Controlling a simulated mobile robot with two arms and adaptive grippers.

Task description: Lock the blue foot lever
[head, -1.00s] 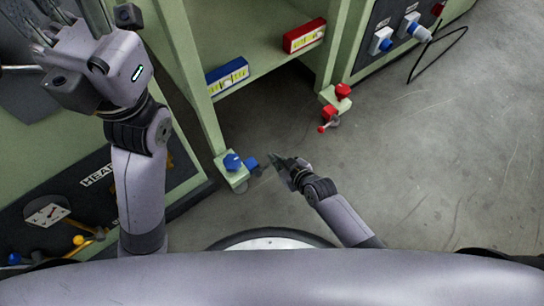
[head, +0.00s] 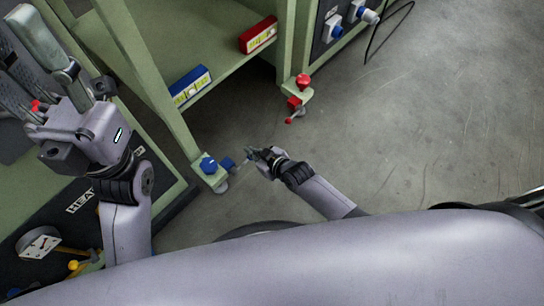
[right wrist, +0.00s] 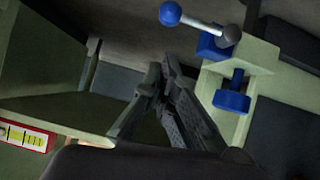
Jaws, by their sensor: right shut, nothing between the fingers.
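The blue foot lever (right wrist: 196,22) is a metal rod with a blue ball end, on a blue block at the bench foot. In the right wrist view it points to the upper left; in the head view the blue block (head: 228,163) sits beside the blue hexagonal knob (head: 208,165). My right gripper (head: 254,153) is by the lever's free end. Its fingertips (right wrist: 165,62) are together and empty in the wrist view, below the ball with a visible gap. My left gripper (head: 52,50) is raised at the upper left, far from the lever; its jaw opening is unclear.
A red foot clamp (head: 296,104) with its own red lever stands at the other bench leg. A blue box (head: 190,86) and a red box (head: 259,35) sit on the green shelf. A black cable (head: 388,32) lies on the floor. The floor to the right is clear.

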